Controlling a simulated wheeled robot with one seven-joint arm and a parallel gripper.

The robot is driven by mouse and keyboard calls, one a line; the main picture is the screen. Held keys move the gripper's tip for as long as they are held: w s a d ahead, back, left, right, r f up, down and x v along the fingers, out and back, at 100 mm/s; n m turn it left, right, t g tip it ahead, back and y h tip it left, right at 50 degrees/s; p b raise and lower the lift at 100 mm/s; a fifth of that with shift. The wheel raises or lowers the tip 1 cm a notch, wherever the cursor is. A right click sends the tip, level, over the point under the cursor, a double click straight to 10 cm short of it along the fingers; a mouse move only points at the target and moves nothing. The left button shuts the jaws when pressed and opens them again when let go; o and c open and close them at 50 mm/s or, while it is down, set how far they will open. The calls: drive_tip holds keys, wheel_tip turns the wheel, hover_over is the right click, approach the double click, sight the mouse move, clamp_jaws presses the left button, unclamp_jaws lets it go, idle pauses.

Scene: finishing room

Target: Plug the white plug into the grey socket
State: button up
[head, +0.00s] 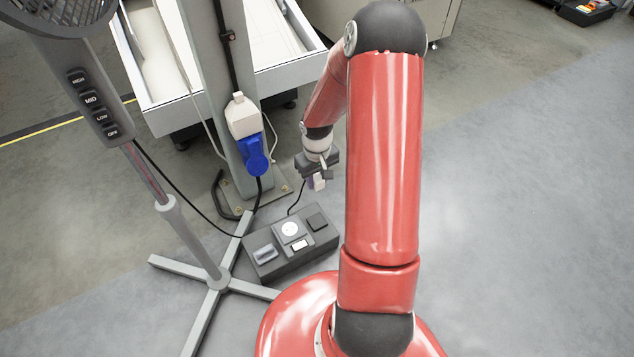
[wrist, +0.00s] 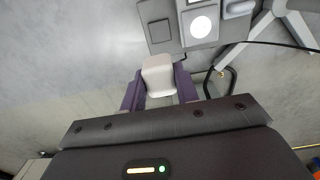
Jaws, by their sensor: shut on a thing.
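The white plug (wrist: 158,72) is held between the purple fingers of my gripper (wrist: 159,90) in the wrist view. In the head view my gripper (head: 318,180) is above the floor, beyond and a little right of the grey socket block, with the pale plug (head: 318,184) partly showing below it. The grey socket block (head: 269,265) lies on the floor, with a white round socket face (head: 291,229) on top. In the wrist view the block (wrist: 173,45) and the bright round face (wrist: 201,26) are ahead of the plug, apart from it. The plug's prongs are hidden.
A fan stand with crossed feet (head: 218,283) is left of the block. A grey post (head: 207,87) carries a blue and cream connector (head: 248,135). Black cables (head: 180,187) run near the block. Open floor (head: 530,200) lies to the right.

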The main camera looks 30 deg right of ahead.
drive_tip(key=o, duration=0.3)
clamp_jaws()
drive_tip(key=a+f+b, duration=0.8)
drive_tip(key=f+b, duration=0.1)
idle(0.8)
drive_tip(key=shift+a+f+b, duration=0.95)
drive_tip(key=shift+a+b, duration=0.05)
drive_tip(key=shift+b, duration=0.1)
idle(0.9)
hover_over(290, 228)
drive_tip(key=shift+f+b, duration=0.3)
drive_tip(key=shift+f, duration=2.15)
drive_tip(key=shift+f, duration=0.6)
drive_tip(key=shift+c, duration=0.4)
unclamp_jaws()
